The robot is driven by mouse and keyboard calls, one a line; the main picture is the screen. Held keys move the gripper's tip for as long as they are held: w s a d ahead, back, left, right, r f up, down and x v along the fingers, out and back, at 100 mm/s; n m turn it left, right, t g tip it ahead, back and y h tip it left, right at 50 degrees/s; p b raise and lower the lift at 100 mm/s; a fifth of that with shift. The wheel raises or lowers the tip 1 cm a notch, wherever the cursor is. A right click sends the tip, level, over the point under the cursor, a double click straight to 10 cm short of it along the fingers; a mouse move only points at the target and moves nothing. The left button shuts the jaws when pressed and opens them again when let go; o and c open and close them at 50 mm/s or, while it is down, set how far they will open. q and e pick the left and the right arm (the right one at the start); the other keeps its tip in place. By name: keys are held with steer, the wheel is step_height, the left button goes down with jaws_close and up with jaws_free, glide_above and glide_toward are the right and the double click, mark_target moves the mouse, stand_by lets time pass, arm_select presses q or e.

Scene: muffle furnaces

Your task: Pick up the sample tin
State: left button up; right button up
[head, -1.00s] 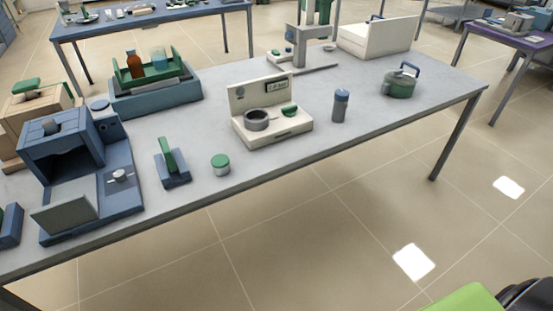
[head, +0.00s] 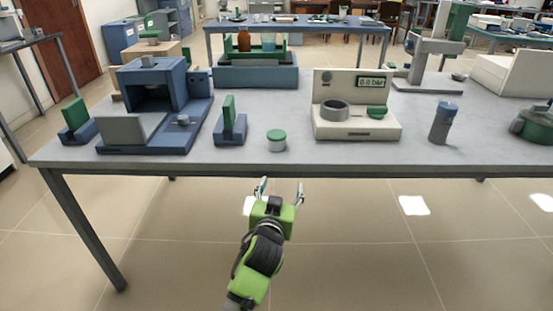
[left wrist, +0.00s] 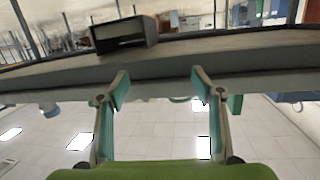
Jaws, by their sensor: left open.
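The sample tin, a small pale round tin with a green lid (head: 276,141), stands upright near the front edge of the grey table (head: 300,158) in the head view. My left gripper (head: 281,186) is in front of and below that table edge, under the tin in the picture and apart from it. Its two fingers are spread, with nothing between them. In the left wrist view the open fingers (left wrist: 158,82) show against the table edge; I cannot make out the tin there. My right gripper is not in view.
Left of the tin stand a blue stand with a green upright plate (head: 230,125) and a blue furnace (head: 155,105). To its right are a white balance (head: 355,120), a grey-blue bottle (head: 442,124) and a green pot (head: 532,125). The floor before the table is clear.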

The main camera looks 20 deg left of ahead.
arm_select(q)
steer(key=n+t+y+b, duration=0.1)
steer(key=t+b, duration=0.1)
glide_toward(277, 133)
steer(key=w, duration=0.4)
steer(key=shift+a+f, duration=0.1)
steer(key=shift+f, duration=0.3)
steer(key=w, duration=0.1)
steer(key=w+a, duration=0.1)
steer(key=w, duration=0.1)
steer(key=w+b, duration=0.1)
steer(key=w, duration=0.1)
steer(key=shift+a+r, duration=0.35)
steer(key=shift+w, duration=0.3)
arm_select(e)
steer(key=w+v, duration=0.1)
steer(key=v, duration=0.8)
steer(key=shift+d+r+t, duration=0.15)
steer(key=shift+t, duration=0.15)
arm_select(q)
steer(key=c, duration=1.3)
